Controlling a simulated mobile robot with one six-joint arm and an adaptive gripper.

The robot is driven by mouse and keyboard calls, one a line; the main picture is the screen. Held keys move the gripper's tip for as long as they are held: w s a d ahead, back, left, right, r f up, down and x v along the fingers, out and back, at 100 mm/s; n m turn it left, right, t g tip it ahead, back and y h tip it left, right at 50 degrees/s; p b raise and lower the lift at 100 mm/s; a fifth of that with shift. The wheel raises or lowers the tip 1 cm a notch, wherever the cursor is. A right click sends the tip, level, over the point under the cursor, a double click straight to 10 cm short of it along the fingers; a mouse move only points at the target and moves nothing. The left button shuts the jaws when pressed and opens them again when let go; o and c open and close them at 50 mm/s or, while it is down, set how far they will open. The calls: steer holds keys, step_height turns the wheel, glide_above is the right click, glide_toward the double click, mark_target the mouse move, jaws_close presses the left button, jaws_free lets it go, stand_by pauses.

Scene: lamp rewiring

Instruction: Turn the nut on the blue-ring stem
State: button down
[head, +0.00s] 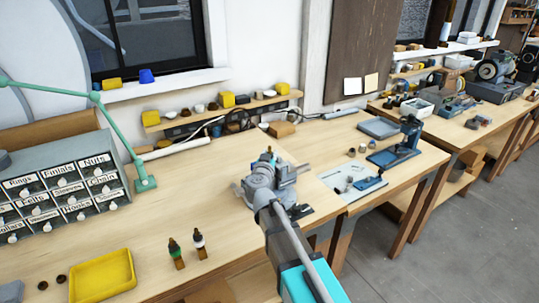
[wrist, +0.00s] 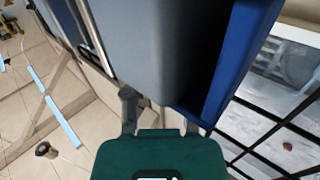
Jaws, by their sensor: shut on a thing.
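My gripper (head: 262,180) is at the grey vise (head: 287,190) near the front edge of the bench in the head view. Its two fingers also show at the bottom of the wrist view (wrist: 160,118). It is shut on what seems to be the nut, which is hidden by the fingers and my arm. A small blue spot (head: 268,155) shows above the gripper; I cannot tell whether it is the blue ring. The stem cannot be made out. A large grey and blue body fills the upper middle of the wrist view, close to the fingers.
A labelled drawer cabinet (head: 60,185), a green lamp arm (head: 118,132) and a yellow tray (head: 102,276) are at left. Two small bottles (head: 176,253) stand left of my arm. A blue press (head: 398,150) stands at right. The bench between cabinet and vise is mostly clear.

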steer(key=shift+c, duration=1.9)
jaws_free()
steer(key=s+a, duration=0.1)
steer(key=s, duration=1.1)
steer(key=shift+a, duration=0.2)
